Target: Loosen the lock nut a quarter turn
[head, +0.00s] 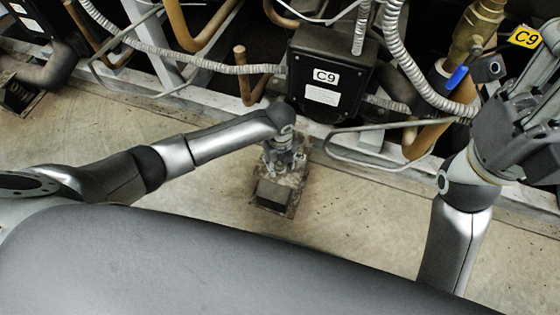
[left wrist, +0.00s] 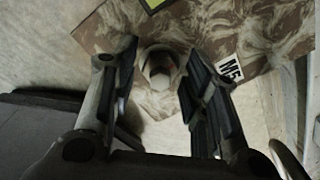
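The lock nut (left wrist: 160,68), a rounded grey piece with a pale end, shows in the left wrist view on a brown, rust-streaked plate (left wrist: 218,30). My left gripper (left wrist: 158,58) is open, with one dark finger on each side of the nut. I see gaps between the fingers and the nut, so it does not look gripped. In the head view my left gripper (head: 281,160) points down over the stained foot of the rack, and the nut is too small to tell there. My right gripper (head: 535,115) is raised at the right edge; its fingertips are not clear.
Corrugated conduits (head: 405,60), brown pipes and a blue-handled valve (head: 456,77) crowd the rack. A plate corner carries an M-marked label (left wrist: 230,68). The concrete floor (head: 375,205) in front is clear.

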